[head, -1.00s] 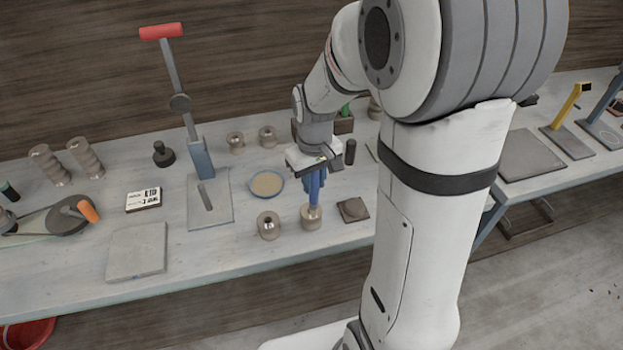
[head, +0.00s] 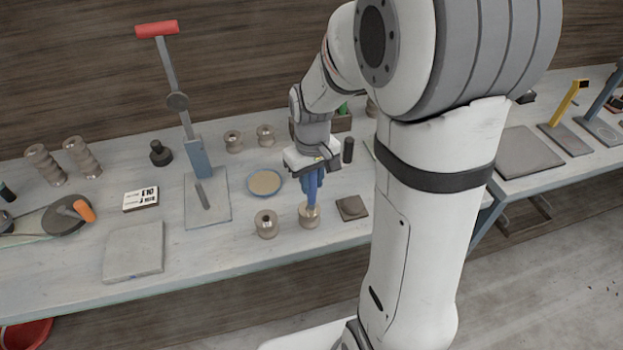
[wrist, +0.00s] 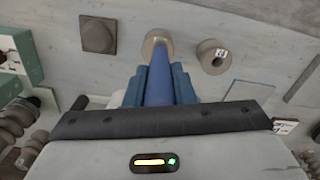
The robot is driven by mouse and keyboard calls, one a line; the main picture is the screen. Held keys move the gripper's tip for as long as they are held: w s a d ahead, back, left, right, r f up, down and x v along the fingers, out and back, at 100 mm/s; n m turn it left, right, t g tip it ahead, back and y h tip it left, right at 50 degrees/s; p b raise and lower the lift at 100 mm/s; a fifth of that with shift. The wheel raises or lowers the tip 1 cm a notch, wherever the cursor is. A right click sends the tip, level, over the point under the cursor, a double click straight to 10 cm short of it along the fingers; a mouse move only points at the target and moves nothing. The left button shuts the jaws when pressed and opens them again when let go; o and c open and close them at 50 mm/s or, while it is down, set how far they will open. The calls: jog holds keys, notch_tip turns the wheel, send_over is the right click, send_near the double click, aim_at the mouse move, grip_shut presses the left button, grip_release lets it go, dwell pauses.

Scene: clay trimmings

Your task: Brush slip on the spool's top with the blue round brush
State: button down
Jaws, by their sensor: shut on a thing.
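My gripper (head: 315,178) is shut on the blue round brush (wrist: 158,82), which also shows in the head view (head: 311,190). The brush points down, its tip at the top of a beige spool (head: 309,216) near the table's front edge. In the wrist view the brush runs between the blue fingers toward the same spool (wrist: 157,40). Whether the bristles touch the spool's top cannot be told. A blue-rimmed dish of beige slip (head: 265,182) stands to the left, behind the spool.
A second spool (head: 266,224) stands close on the left, and a dark square block (head: 352,207) on the right. A dark cylinder (head: 347,150) stands behind my gripper. A lever press (head: 199,165) and more spools (head: 265,136) are farther back left.

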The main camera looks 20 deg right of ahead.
jog(key=shift+r, duration=0.1)
jog(key=shift+r+p, duration=0.3)
jog(key=shift+w+d, duration=0.3)
jog(key=shift+d, duration=0.2)
jog(key=shift+w+d, duration=0.25)
jog(key=shift+d, duration=0.2)
jog(key=shift+f+b, duration=0.35)
jog(key=shift+f, duration=0.1)
dwell(0.5)
jog(key=shift+r, duration=0.15)
notch_tip(320, 180, up, 6)
jog(key=p, duration=0.4)
jog(key=shift+r+p, duration=0.25)
jog(key=shift+p, duration=0.1)
dwell(0.4)
jog(key=shift+f, duration=0.1)
dwell(0.3)
